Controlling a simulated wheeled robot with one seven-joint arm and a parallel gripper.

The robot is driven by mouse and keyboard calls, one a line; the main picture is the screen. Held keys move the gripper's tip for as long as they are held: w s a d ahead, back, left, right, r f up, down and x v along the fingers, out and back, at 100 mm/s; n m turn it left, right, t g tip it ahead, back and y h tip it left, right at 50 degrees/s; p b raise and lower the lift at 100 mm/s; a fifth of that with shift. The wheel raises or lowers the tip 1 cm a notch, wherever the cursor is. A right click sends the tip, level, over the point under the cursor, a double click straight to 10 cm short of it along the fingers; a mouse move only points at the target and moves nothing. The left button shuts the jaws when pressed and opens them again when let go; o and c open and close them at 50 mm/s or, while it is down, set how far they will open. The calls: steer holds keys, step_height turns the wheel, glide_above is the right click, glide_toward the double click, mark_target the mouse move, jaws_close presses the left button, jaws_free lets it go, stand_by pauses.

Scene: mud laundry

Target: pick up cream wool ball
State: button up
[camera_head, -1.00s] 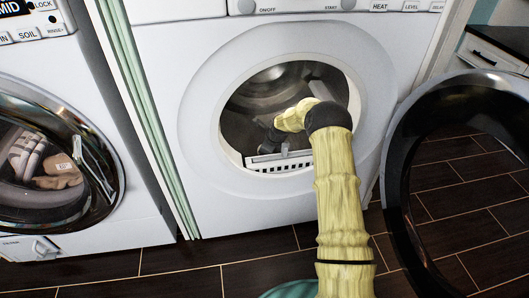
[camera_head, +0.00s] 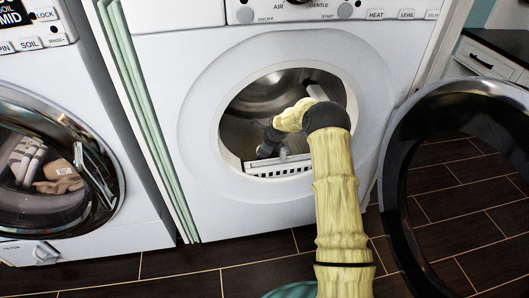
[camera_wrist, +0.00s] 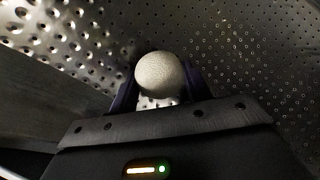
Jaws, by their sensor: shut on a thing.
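The cream wool ball (camera_wrist: 160,75) shows in the wrist view, round and pale, between the two dark fingers of my gripper (camera_wrist: 158,88). The fingers are shut on it, one at each side. Around it is the perforated metal drum of the dryer (camera_wrist: 260,50). In the head view my arm reaches through the round opening of the white dryer (camera_head: 205,140), and my gripper (camera_head: 268,148) is inside, low at the left of the opening. The ball is hidden in the head view.
The dryer's round door (camera_head: 395,185) stands open at the right. A washer (camera_head: 110,225) with clothes behind its glass stands at the left. The dryer opening's lower rim (camera_head: 280,168) lies just below my arm. The tiled floor (camera_head: 190,270) in front is dark.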

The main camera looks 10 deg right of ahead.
step_height(320, 180, up, 8)
steer(key=p, duration=0.4)
stand_by(1.6)
steer(key=s+r+n+g+p, duration=0.2)
steer(key=s+r+n+p, duration=0.2)
steer(key=s, duration=0.5)
steer(key=s+r+n+g+y+p, duration=0.1)
steer(key=s+r+n+p, duration=0.3)
steer(key=s+n, duration=0.4)
steer(key=s+r+n+g+y+p, duration=0.1)
steer(key=s+r+n+g+p, duration=0.3)
steer(key=s, duration=0.6)
steer(key=shift+s+a+r+n, duration=0.2)
steer(key=shift+r+n, duration=0.45)
steer(key=shift+n, duration=0.55)
steer(key=shift+w+d, duration=0.1)
